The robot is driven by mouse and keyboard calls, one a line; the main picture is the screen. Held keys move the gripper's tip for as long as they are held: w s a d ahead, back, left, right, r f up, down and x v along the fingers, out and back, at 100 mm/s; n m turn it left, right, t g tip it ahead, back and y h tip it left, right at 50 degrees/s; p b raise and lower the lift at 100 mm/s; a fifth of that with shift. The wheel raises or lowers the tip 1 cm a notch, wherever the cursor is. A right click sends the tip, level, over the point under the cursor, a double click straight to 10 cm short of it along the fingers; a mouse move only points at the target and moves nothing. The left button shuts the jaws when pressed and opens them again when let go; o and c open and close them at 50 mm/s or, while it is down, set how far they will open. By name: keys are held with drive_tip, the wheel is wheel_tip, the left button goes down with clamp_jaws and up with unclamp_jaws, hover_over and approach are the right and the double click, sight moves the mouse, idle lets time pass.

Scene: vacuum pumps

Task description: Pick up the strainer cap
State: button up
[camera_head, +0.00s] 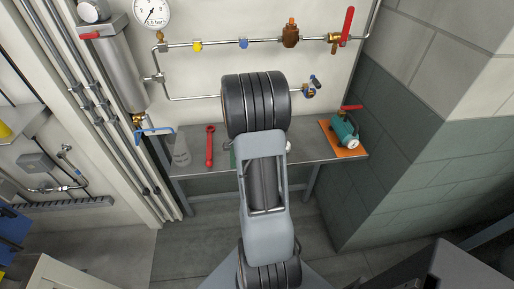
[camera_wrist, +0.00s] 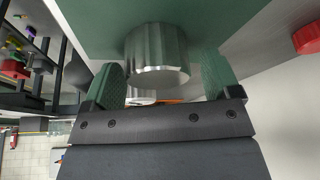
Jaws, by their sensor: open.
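A shiny metal cylinder, which looks like the strainer cap (camera_wrist: 157,52), stands on a green surface (camera_wrist: 90,22) in the wrist view. My gripper (camera_wrist: 165,78) is open, with one green-padded finger on each side of the cap in the picture. A gap shows beside the cap on both sides, and no grip on it is visible. In the head view my own arm hides the gripper and the cap over the middle of the shelf.
The grey shelf (camera_head: 200,158) also holds a red wrench (camera_head: 210,146), a clear flask (camera_head: 181,150) and a teal pump (camera_head: 345,130) on an orange mat. Pipes with valves (camera_head: 290,34) and a gauge (camera_head: 152,12) are on the wall behind. A block wall stands at right.

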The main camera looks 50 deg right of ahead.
drive_tip(key=c, duration=1)
drive_tip(key=shift+r, duration=0.5)
drive_tip(key=r, duration=0.1)
drive_tip(key=r+b, duration=0.1)
drive_tip(key=r, duration=0.1)
drive_tip(key=shift+s+a, duration=0.15)
drive_tip(key=shift+s, duration=0.05)
drive_tip(key=shift+s+a+r+p, duration=0.2)
drive_tip(key=shift+s+a+r, duration=1.4)
drive_tip(key=shift+r, duration=0.9)
drive_tip(key=shift+s+a+r+p, duration=0.15)
drive_tip(key=shift+s+a+r, duration=1.45)
drive_tip(key=shift+r, duration=0.9)
drive_tip(key=shift+s+a+r+p, duration=0.2)
drive_tip(key=shift+s+a+r, duration=1.05)
drive_tip(key=shift+s+r, duration=0.95)
